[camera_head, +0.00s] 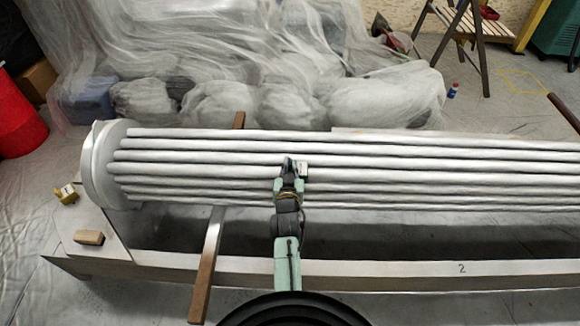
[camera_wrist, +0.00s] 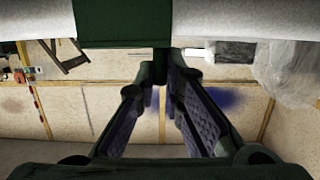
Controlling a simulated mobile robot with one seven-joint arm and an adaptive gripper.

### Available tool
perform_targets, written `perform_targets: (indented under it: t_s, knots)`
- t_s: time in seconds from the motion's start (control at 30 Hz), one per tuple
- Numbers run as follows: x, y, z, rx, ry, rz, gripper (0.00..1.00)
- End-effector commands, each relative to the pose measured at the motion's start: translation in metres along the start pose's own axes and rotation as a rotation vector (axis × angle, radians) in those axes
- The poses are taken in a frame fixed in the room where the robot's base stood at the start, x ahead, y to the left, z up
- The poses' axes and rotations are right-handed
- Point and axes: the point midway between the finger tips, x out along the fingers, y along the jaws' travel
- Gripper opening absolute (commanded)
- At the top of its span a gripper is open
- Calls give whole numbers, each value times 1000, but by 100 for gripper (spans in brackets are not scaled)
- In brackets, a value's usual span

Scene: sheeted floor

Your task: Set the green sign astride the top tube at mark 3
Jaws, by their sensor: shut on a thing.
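My gripper (camera_head: 290,170) is over the bundle of pale tubes, left of the picture's middle. In the wrist view, my gripper (camera_wrist: 160,78) has its fingertips closed on the narrow lower part of the green sign (camera_wrist: 122,20). The sign's broad dark green face fills the top middle and hides part of a pale tube (camera_wrist: 245,18) behind it. I cannot tell whether the sign touches the tube. The top tube (camera_head: 420,136) runs along the bundle's far side. No mark 3 is legible.
The front beam (camera_head: 390,272) bears a "2". A wooden-ended bar (camera_head: 205,270) crosses under the tubes. Sheeted bulk (camera_head: 220,100) lies behind; a step stool (camera_head: 465,25) stands back right.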

Motion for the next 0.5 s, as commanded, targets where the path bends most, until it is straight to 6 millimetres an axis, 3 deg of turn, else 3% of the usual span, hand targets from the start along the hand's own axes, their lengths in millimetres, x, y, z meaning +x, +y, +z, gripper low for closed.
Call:
perform_targets:
  t_s: [0.43, 0.47, 0.5]
  knots:
    - [0, 0, 0, 0, 1, 0, 0]
    - [0, 0, 0, 0, 1, 0, 11]
    - [0, 0, 0, 0, 1, 0, 14]
